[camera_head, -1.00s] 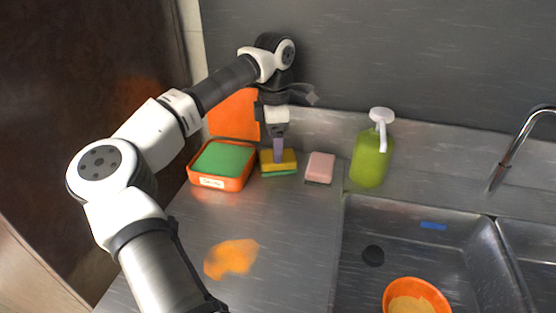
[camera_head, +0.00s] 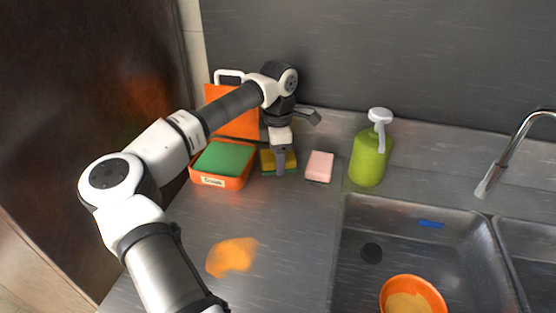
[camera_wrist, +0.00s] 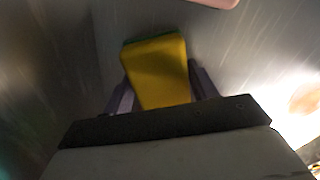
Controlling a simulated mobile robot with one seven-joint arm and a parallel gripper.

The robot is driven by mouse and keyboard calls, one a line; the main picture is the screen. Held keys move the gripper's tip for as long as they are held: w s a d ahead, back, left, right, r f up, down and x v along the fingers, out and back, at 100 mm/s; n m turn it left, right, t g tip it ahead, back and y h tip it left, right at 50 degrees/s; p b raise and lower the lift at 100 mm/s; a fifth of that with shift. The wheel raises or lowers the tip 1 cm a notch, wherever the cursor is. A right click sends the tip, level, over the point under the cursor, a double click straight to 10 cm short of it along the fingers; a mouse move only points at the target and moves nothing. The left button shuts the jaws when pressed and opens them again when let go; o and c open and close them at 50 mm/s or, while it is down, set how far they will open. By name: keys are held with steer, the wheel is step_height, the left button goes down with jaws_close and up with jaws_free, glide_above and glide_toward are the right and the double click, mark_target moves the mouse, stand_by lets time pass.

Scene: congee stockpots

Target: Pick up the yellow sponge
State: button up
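The yellow sponge (camera_head: 267,165), with a green layer, sits on the metal counter between the orange tray and the pink sponge. In the head view, my gripper (camera_head: 281,172) points down at it and covers part of it. In the wrist view, the sponge (camera_wrist: 158,72) lies between my two fingers, one close on each side. I cannot tell whether the fingers press on it. The sponge appears to be still at counter level.
An orange tray (camera_head: 221,182) with a green sponge (camera_head: 224,157) stands close on the left. A pink sponge (camera_head: 319,166) and a green soap bottle (camera_head: 368,157) stand to the right. The sink holds an orange bowl (camera_head: 437,291).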

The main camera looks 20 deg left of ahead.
steer(key=c, duration=0.3)
steer(key=shift+r, duration=0.15)
step_height(320, 180, up, 20)
steer(key=shift+f+b, duration=0.1)
steer(key=shift+b, duration=0.8)
steer(key=o, duration=0.3)
steer(key=shift+c, duration=0.8)
steer(key=shift+a, duration=0.1)
